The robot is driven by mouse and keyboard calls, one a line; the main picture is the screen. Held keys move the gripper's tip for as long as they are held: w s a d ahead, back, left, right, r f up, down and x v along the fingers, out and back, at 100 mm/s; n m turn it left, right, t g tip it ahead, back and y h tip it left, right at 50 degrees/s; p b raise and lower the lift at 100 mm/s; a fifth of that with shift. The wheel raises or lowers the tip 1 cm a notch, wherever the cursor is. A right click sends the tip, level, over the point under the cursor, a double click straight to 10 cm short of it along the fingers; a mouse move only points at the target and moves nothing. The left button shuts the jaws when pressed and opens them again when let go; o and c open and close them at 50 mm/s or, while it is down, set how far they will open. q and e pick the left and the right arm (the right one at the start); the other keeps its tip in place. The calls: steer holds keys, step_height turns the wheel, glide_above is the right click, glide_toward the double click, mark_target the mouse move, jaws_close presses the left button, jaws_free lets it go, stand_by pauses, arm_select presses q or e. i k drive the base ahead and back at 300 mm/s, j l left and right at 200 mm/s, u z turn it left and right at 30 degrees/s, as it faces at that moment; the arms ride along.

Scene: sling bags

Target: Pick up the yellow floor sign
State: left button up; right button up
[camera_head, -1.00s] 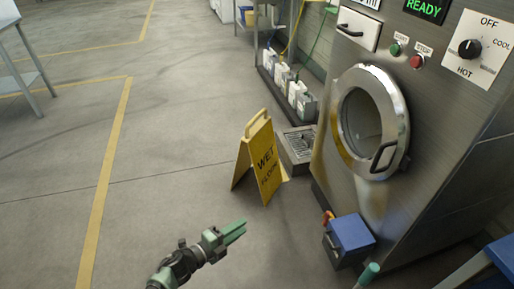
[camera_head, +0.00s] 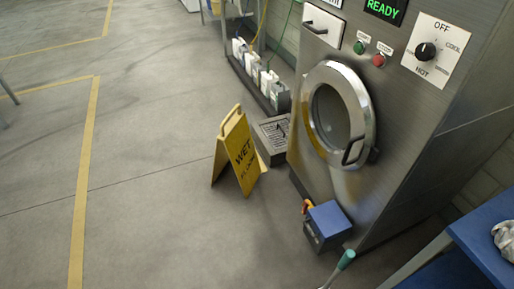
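The yellow floor sign (camera_head: 238,152) stands upright and folded open on the grey floor, left of the steel washing machine. Its front panel carries dark "WET FLOOR" lettering, and a handle opening shows at its top. Neither of my grippers shows in the head view now. Nothing touches the sign except the floor.
A blue-topped box (camera_head: 328,224) and a green-tipped handle (camera_head: 346,259) are at the lower right. Jugs (camera_head: 262,82) line the wall. Floor left of the sign is clear.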

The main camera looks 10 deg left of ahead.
mark_target(235, 142)
steer(key=i+j+z, duration=0.45)
steer(key=j, duration=0.3)
steer(key=i+j+z, duration=0.2)
steer(key=j, duration=0.25)
